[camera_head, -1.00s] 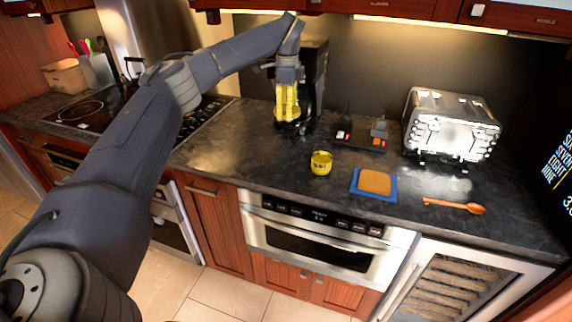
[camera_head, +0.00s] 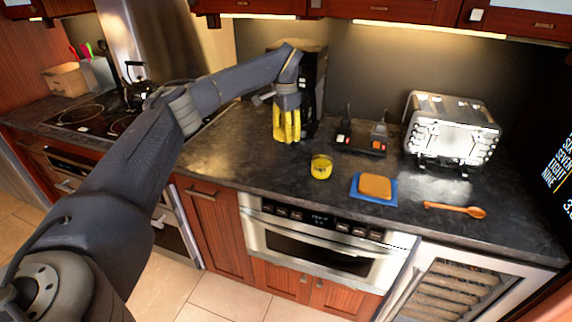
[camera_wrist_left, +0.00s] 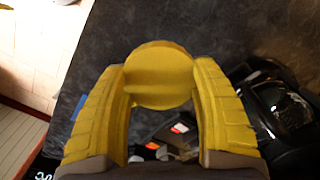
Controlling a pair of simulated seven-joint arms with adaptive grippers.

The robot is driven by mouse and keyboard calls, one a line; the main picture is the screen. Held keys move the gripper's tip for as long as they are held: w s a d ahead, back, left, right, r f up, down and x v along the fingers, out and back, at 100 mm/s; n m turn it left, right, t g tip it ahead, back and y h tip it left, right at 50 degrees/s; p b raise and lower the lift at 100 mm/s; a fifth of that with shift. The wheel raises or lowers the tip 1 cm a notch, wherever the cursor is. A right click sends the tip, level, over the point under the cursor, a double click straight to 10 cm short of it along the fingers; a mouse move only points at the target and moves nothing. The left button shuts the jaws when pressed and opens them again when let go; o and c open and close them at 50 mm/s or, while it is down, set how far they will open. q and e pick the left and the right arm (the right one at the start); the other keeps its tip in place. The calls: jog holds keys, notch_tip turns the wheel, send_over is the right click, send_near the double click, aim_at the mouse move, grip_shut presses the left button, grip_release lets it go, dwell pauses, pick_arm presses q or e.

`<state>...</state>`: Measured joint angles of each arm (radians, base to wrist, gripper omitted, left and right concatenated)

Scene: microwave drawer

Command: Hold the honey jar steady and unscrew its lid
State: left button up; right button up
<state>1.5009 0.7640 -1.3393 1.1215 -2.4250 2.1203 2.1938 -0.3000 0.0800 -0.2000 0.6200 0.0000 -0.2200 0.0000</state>
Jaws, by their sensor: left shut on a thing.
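The honey jar (camera_head: 321,168) is a small yellow pot with a dark label, standing upright on the dark counter. My left gripper (camera_head: 287,138) is behind and left of the jar, apart from it, with its yellow fingers pointing down. In the left wrist view the gripper (camera_wrist_left: 160,82) is shut on a round yellow disc (camera_wrist_left: 160,68), which looks like the lid. The disc cannot be made out between the fingers in the head view. The jar cannot be made out in the wrist view. My right gripper is not in view.
A slice of bread (camera_head: 375,185) lies on a blue mat (camera_head: 372,202) right of the jar, with a wooden spoon (camera_head: 455,210) farther right. A toaster (camera_head: 450,130) and a black tray (camera_head: 358,148) stand behind. A black machine (camera_head: 314,80) is behind my gripper.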

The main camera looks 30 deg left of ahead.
aim_at(286, 167)
pick_arm(q)
notch_tip(286, 167, down, 13)
jog(key=shift+f, duration=0.15)
dwell(0.6)
jog(key=shift+f, duration=0.15)
jog(key=o, duration=1.3)
notch_tip(286, 167, up, 12)
jog(key=shift+r, duration=0.15)
